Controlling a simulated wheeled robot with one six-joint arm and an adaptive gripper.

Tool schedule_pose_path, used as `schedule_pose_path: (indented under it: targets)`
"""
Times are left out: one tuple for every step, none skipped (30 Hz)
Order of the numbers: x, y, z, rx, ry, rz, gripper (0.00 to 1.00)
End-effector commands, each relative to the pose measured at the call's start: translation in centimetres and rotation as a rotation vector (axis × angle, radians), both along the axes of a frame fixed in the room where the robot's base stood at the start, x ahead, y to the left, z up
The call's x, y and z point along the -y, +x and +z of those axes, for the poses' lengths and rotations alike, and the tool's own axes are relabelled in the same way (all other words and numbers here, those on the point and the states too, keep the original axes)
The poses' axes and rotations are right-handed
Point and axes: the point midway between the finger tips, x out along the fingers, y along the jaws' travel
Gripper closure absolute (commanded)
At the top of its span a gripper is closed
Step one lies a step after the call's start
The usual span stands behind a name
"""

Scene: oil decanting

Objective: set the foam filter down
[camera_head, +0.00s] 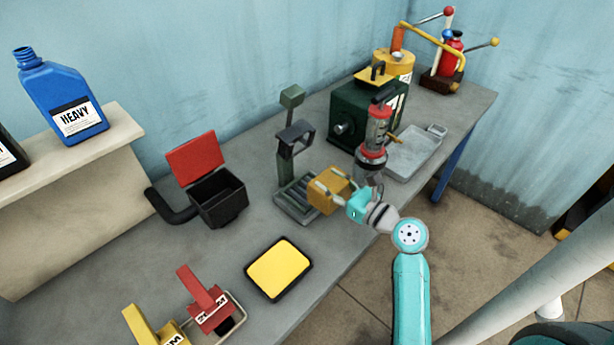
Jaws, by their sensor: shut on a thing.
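An orange-yellow block, which I take to be the foam filter (324,199), is between the fingers of my gripper (331,186). My gripper is shut on it, pointing left from the teal wrist. The block appears beside and partly in front of the right side of the grey ribbed platform of a green scale-like stand (290,201). I cannot tell whether it touches the platform or the bench below.
A yellow pad in a black tray (278,270) lies on the grey workbench (110,262). A black bin with a red lid (218,197) stands left. A green machine (352,122), red-topped device (372,150) and grey tray (414,154) are behind.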

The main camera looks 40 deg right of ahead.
Motion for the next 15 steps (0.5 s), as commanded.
schedule_pose_path:
  targets:
    - [-0.2,1.3,0.1,0.001,-0.002,0.006,0.91]
    - [-0.2,2.1,0.1,0.002,-0.003,0.005,0.91]
    - [-0.2,2.9,0.1,0.002,-0.001,0.006,0.91]
    - [-0.3,3.6,0.1,0.001,-0.001,0.006,0.91]
    - [-0.2,4.1,0.1,0.002,-0.002,0.004,0.91]
    - [-0.3,4.8,0.1,0.001,-0.002,0.005,0.91]
    - [-0.3,5.3,0.1,0.001,-0.001,0.004,0.91]
    - [-0.3,5.7,0.1,0.001,-0.001,0.002,0.91]
    - [-0.3,6.2,0.1,0.001,-0.001,0.002,0.91]
    - [-0.3,6.4,0.1,0.001,0.0,0.003,0.91]
    - [-0.3,6.6,0.0,0.0,0.0,0.002,0.91]
    - [-0.3,6.8,0.0,0.0,0.0,0.002,0.91]
    - [-0.3,7.0,0.0,0.0,0.0,0.001,0.91]
    - [-0.3,7.2,0.0,0.0,0.0,0.001,0.91]
    - [-0.3,7.5,0.1,0.001,-0.001,0.001,0.91]
